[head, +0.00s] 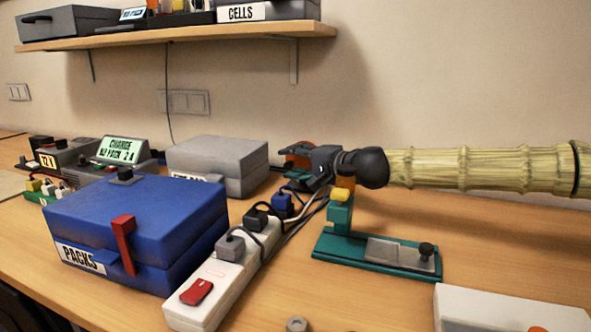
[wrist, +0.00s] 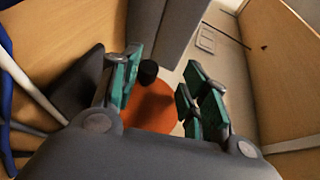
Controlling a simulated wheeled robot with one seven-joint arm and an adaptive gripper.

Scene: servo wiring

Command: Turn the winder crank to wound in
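The winder shows as an orange disc (wrist: 153,108) with a black crank knob (wrist: 148,71) in the wrist view. In the head view part of the orange winder (head: 299,147) shows behind my fingers, beside the grey box; its knob is hidden there. My gripper (head: 296,165) reaches in from the right at the end of the patterned arm. In the wrist view my gripper (wrist: 162,88) is open, with green-padded fingers apart over the disc. The knob appears in the gap, nearer the left finger; I cannot tell whether they touch. Nothing is held.
A grey box (head: 222,158) stands close to the winder. A blue PACKS box (head: 140,235) and a white power strip (head: 215,285) with plugs and cables stand in front. A teal stand (head: 375,255) is under my arm. A shelf (head: 180,38) hangs above.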

